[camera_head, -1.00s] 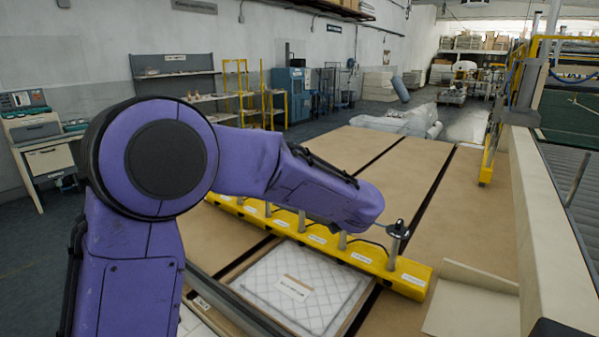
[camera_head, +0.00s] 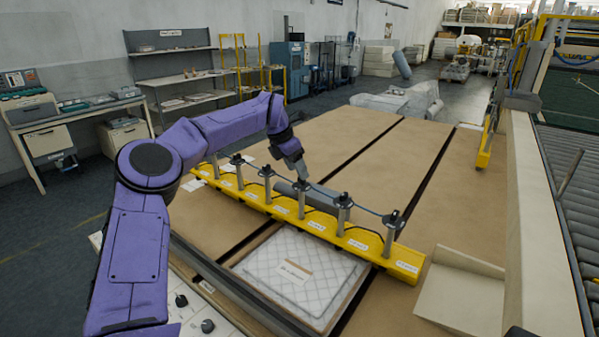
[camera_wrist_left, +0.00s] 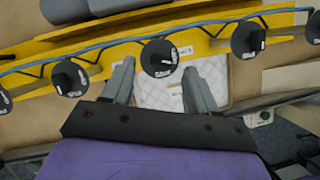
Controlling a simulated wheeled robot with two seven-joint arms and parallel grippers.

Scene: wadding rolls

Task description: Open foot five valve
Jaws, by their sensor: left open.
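A yellow beam (camera_head: 255,192) lies across the brown table, with several grey posts along it. Each post has a dark valve knob (camera_head: 395,220) on top, and a hose links them. The beam's white labels are too small to read. My left gripper (camera_head: 299,172) is over the middle of the row, close to the posts' tops. In the left wrist view its two fingers (camera_wrist_left: 160,84) are apart and empty. One round black valve (camera_wrist_left: 158,58) shows just beyond and between the fingertips, with other valves (camera_wrist_left: 248,40) on either side. My right gripper is out of view.
A grey roll (camera_head: 325,201) lies behind the beam. A white quilted pad (camera_head: 290,268) with a label lies in front of it. An open cardboard flap (camera_head: 462,290) is at the right, beside a pale wall (camera_head: 535,215). The far table is mostly clear.

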